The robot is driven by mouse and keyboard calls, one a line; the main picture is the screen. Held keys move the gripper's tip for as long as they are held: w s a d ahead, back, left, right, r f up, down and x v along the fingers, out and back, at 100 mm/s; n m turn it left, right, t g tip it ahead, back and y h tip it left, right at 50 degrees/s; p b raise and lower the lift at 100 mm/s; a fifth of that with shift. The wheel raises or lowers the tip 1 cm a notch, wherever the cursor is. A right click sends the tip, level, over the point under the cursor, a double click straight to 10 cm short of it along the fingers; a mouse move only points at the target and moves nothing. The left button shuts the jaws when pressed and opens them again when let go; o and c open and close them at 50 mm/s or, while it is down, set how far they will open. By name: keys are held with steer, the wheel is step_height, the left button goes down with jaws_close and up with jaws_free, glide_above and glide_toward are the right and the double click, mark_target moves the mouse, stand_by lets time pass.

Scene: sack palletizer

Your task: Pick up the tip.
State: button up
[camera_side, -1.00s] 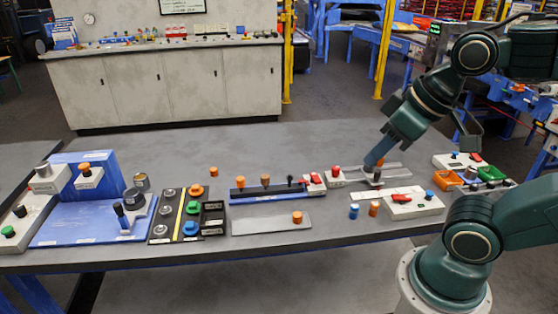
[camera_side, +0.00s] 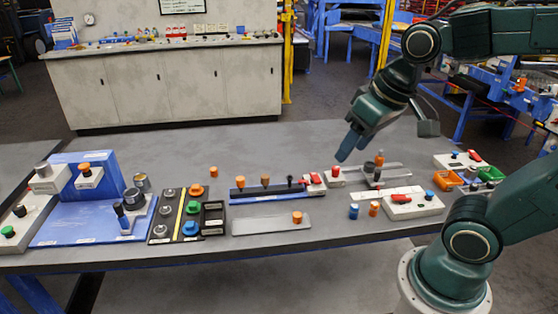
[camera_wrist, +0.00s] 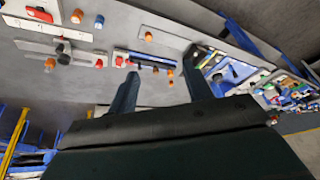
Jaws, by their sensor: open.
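No piece is clearly marked as the tip. A small orange-brown piece (camera_side: 379,158) stands upright at the grey slotted fixture with a dark clamp (camera_side: 373,174); it also shows in the wrist view (camera_wrist: 50,63). Orange pieces (camera_side: 265,180) and a dark piece stand on the black-and-blue rail (camera_side: 275,192). My gripper (camera_side: 347,146) hangs above the table, left of the fixture and higher than it. In the wrist view its two dark fingers (camera_wrist: 160,66) are spread with nothing between them; the rail lies below and beyond.
An orange cap (camera_side: 297,217) sits on a grey plate. Blue (camera_side: 353,211) and orange (camera_side: 374,209) cylinders stand near a white box with a red switch (camera_side: 401,197). A blue station (camera_side: 95,220) fills the table's left. The table's back middle is clear.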

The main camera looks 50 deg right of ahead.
steer(key=w+d+f+m+g, duration=0.2)
steer(key=w+d+f+m, duration=0.15)
steer(key=w+f, duration=0.4)
steer(key=m+g, duration=0.2)
steer(key=m, duration=0.2)
glide_above(297, 214)
step_height(297, 214, down, 8)
steer(key=shift+f, duration=0.25)
steer(key=shift+s, duration=0.1)
steer(key=shift+f, duration=4.25)
steer(key=shift+f, duration=2.6)
steer(key=c, duration=1)
